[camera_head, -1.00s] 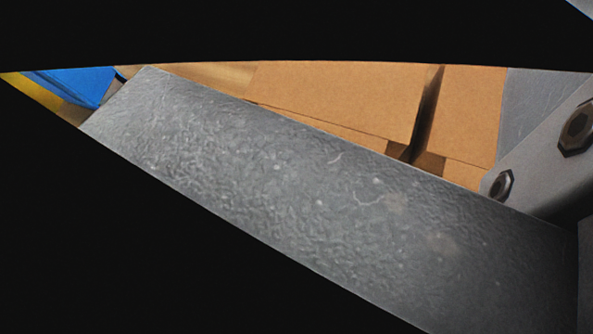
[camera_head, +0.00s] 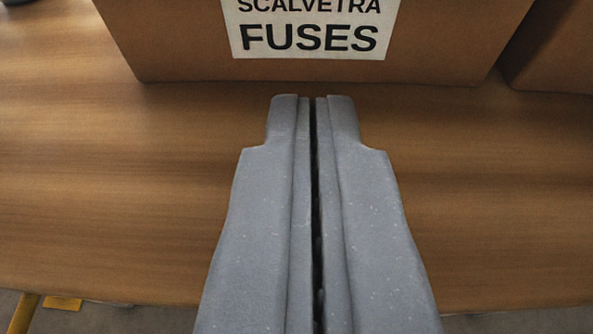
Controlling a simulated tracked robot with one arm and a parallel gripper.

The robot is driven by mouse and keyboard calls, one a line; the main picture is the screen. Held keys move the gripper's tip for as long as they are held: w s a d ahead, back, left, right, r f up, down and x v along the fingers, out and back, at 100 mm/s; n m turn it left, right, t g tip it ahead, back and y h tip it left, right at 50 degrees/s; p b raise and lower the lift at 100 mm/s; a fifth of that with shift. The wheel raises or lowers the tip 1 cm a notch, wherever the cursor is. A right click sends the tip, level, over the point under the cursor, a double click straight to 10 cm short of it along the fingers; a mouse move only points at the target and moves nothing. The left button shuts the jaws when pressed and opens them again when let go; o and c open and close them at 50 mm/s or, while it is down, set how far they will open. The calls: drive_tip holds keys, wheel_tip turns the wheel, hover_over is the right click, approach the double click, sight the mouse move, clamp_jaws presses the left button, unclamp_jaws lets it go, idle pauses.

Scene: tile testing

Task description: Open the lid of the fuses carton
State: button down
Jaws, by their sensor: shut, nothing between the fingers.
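The fuses carton (camera_head: 180,45) is a brown cardboard box at the top of the view, standing on a wooden table. Its front carries a white label (camera_head: 311,30) reading "SCALVETRA FUSES". The carton's top and lid are cut off by the upper edge, so the lid's state cannot be seen. My gripper (camera_head: 313,98) is in the middle, pointing at the carton's front. Its two grey fingers are together with only a thin dark slit between them, and they hold nothing. The fingertips appear just below the carton's bottom edge in the picture; whether they touch it cannot be told.
A second brown box (camera_head: 560,50) stands close to the carton's right. The wooden table (camera_head: 110,190) is clear on both sides of my gripper. Its near edge runs along the bottom, with grey floor and a yellow part (camera_head: 62,302) beyond it. A dark object is cut off at top left.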

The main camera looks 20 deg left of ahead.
sight(313, 17)
drive_tip(key=shift+w+a, duration=0.3)
drive_tip(key=shift+w, duration=0.8)
drive_tip(key=shift+w+a, duration=0.35)
drive_tip(key=shift+w, duration=0.8)
drive_tip(key=shift+w+a, duration=0.3)
drive_tip(key=shift+w, duration=0.8)
drive_tip(key=shift+r+p, duration=0.55)
drive_tip(key=shift+r, duration=0.95)
drive_tip(key=shift+w+a+r+p, duration=0.1)
drive_tip(key=shift+w+r+p, duration=0.25)
drive_tip(key=shift+r, duration=0.35)
drive_tip(key=shift+w+a+r+p, duration=0.1)
drive_tip(key=shift+w+r+p, duration=0.2)
drive_tip(key=shift+r, duration=0.4)
drive_tip(key=shift+w+a+r+p, duration=0.1)
drive_tip(key=shift+w+r+p, duration=0.15)
drive_tip(key=shift+r, duration=0.5)
drive_tip(key=shift+w+r+p, duration=0.2)
drive_tip(key=shift+r, duration=0.65)
